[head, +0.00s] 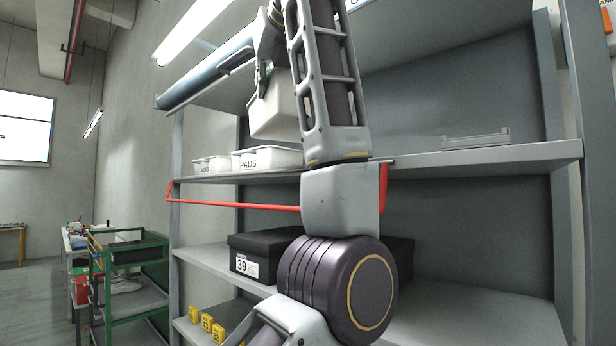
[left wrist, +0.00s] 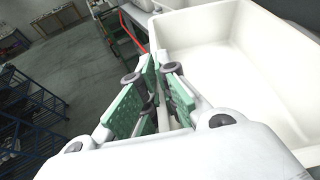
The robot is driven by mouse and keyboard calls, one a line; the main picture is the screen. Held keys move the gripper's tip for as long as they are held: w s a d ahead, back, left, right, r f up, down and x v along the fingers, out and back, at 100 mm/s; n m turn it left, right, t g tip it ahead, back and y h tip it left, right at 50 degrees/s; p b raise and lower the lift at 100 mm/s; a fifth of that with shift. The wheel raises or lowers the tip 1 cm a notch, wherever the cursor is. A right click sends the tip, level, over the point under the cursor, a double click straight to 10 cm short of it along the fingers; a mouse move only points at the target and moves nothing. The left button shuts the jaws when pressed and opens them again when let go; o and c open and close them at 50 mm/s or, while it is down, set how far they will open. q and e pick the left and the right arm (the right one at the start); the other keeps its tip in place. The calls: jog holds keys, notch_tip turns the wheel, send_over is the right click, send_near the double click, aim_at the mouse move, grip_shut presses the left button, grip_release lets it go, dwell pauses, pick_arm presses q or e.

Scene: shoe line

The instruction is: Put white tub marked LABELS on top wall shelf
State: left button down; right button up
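A white tub (head: 273,112) hangs at my left gripper (head: 264,78) in the head view, in front of the shelving and above the shelf with the smaller tubs. No marking on it can be read. In the left wrist view the tub (left wrist: 235,75) is at the right, open at the top and empty inside. There my left gripper's green-padded fingers (left wrist: 155,100) are at the tub's side wall and appear closed on its rim. The middle shelf (head: 480,155) is below the tub; a higher shelf (head: 420,35) is above. My right gripper is not in view.
A white tub marked PADS (head: 267,158) and another small tub (head: 211,164) stand on the middle shelf, with a clear tray (head: 476,139) at right. A red rail (head: 240,205) runs below its front. A black box marked 39 (head: 262,257) is lower. A green cart (head: 125,265) stands left.

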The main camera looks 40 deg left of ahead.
pick_arm(q)
jog(key=shift+s+r, duration=0.1)
jog(key=shift+s, duration=0.1)
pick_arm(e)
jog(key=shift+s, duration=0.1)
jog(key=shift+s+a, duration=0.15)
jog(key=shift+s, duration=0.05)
pick_arm(q)
jog(key=shift+w, duration=0.45)
jog(key=w+p, duration=0.2)
jog(key=w, duration=0.3)
jog(key=w+d+p, duration=0.1)
jog(key=w+p, duration=0.1)
jog(key=w, duration=0.3)
jog(key=w+p, duration=0.1)
jog(key=w, duration=0.5)
jog(key=shift+d+r+p, duration=0.1)
jog(key=shift+d+p, duration=0.05)
jog(key=shift+p, duration=0.25)
jog(key=w+f, duration=0.1)
jog(key=f, duration=0.1)
jog(key=w+f, duration=0.1)
jog(key=shift+w+d+f+p, duration=0.1)
jog(key=shift+w+f+p, duration=0.25)
jog(key=shift+p, duration=0.05)
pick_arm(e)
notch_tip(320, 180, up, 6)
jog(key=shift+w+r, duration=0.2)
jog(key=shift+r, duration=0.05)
